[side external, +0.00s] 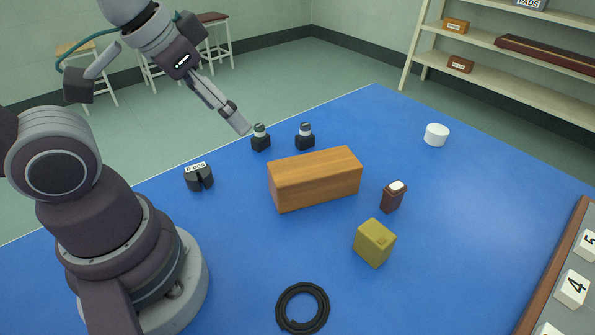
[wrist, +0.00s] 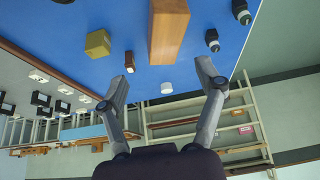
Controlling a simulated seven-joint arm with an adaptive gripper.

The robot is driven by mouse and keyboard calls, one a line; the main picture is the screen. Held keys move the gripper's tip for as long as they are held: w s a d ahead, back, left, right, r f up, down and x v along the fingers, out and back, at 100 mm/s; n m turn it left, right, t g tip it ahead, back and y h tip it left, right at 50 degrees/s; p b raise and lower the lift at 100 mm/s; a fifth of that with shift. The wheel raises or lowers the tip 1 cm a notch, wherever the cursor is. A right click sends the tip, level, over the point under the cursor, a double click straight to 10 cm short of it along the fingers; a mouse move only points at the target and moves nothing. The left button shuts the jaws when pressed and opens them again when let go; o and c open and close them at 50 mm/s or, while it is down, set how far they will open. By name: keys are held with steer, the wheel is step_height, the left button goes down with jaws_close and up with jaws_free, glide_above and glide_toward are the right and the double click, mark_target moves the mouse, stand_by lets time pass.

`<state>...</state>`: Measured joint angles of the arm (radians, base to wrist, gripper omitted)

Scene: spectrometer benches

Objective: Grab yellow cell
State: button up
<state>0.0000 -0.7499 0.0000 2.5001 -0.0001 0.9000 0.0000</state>
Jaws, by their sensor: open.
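The yellow cell (side external: 374,242), a small mustard-yellow block, sits on the blue bench top at the front right of the wooden block. It also shows in the wrist view at the upper left (wrist: 98,43). My gripper (side external: 240,125) is open and empty, raised at the back left of the bench near the dark bottles and well apart from the yellow cell. In the wrist view both fingers of my gripper (wrist: 164,72) are spread wide with nothing between them, and the yellow cell lies left of the left finger.
A long wooden block (side external: 315,182) stands mid-bench. A brown cell with a white top (side external: 392,198) is behind the yellow cell. Two dark bottles (side external: 260,140), a slotted black piece (side external: 200,180), a white cylinder (side external: 436,134) and a black ring (side external: 282,312) stand apart.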

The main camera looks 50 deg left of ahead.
steer(key=m+g, duration=0.6)
steer(key=m, duration=1.2)
glide_above(377, 231)
steer(key=f, duration=0.7)
steer(key=shift+a+f, duration=0.25)
steer(key=shift+f, duration=0.15)
steer(key=f, duration=1)
steer(key=shift+d+f, duration=0.3)
jaws_close()
